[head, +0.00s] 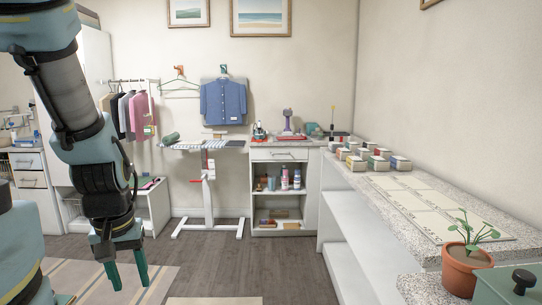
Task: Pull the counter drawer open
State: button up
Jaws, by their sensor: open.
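The counter drawer (265,156) is a white front with a pale bar handle (281,155), just under the speckled top of the back counter. It looks closed, with its front flush with the cabinet. Open shelves below it hold bottles and small items. My gripper (129,277) hangs at the lower left with its two green fingers apart and pointing down. It is empty, in front of the rug and far from the drawer, nearer to the camera and to its left.
An ironing board (205,145) on a white stand is left of the counter. The wood floor (225,265) before the drawer looks clear. A long side counter (365,190) runs along the right, with a potted plant (466,262) near. More drawers (27,161) stand at far left.

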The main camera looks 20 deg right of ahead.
aim_at(256, 152)
jog(key=i+l+u, duration=0.1)
jog(key=i+l, duration=0.4)
jog(key=i, duration=0.15)
jog(key=i+l+u, duration=0.15)
jog(key=i+l, duration=0.4)
jog(key=i+l+u, duration=0.1)
jog(key=i+l, duration=0.5)
jog(key=i+l+u, duration=0.1)
jog(key=i+l, duration=0.5)
jog(key=i+l+u, duration=0.15)
jog(key=i+l, duration=0.4)
jog(key=l, duration=0.2)
